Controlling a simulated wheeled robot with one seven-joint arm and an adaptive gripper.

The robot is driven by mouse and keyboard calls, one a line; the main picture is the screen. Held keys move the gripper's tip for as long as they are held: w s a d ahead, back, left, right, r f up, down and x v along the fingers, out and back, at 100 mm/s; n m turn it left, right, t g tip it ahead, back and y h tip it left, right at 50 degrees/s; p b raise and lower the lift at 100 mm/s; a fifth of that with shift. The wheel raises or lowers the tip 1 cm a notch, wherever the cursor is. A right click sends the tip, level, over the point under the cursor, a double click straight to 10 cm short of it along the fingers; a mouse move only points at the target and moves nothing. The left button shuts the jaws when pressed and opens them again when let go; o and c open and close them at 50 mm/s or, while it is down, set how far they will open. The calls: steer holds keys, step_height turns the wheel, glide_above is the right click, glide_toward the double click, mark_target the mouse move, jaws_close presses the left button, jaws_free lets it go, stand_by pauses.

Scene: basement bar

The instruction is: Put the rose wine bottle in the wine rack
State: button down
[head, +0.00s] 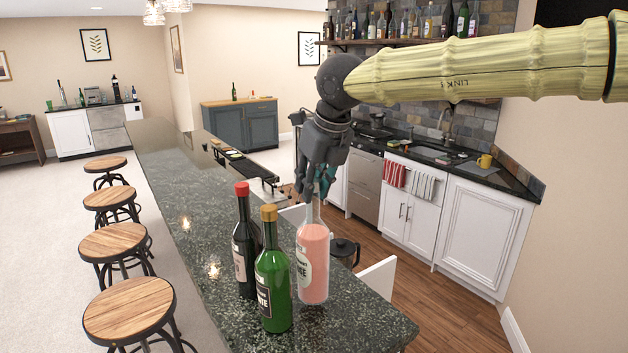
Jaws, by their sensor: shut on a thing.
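The rose wine bottle (313,262) is pink with a pale label and clear neck, and it is upright over the near end of the dark stone counter. My gripper (318,190) comes down from above and is shut on its neck. The fingers hide the top of the neck. I cannot tell whether the bottle's base touches the counter. No wine rack can be made out for certain in this view.
A green bottle (273,275) and a dark red-capped bottle (245,245) stand close to the left of the rose bottle.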

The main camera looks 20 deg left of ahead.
mark_target(313, 218)
steer(key=shift+f+p, duration=0.6)
steer(key=shift+f, duration=0.8)
steer(key=shift+s, duration=0.1)
steer(key=c, duration=1.5)
jaws_free()
steer(key=shift+f, duration=0.2)
steer(key=shift+o, duration=1.3)
steer(key=shift+r, duration=0.15)
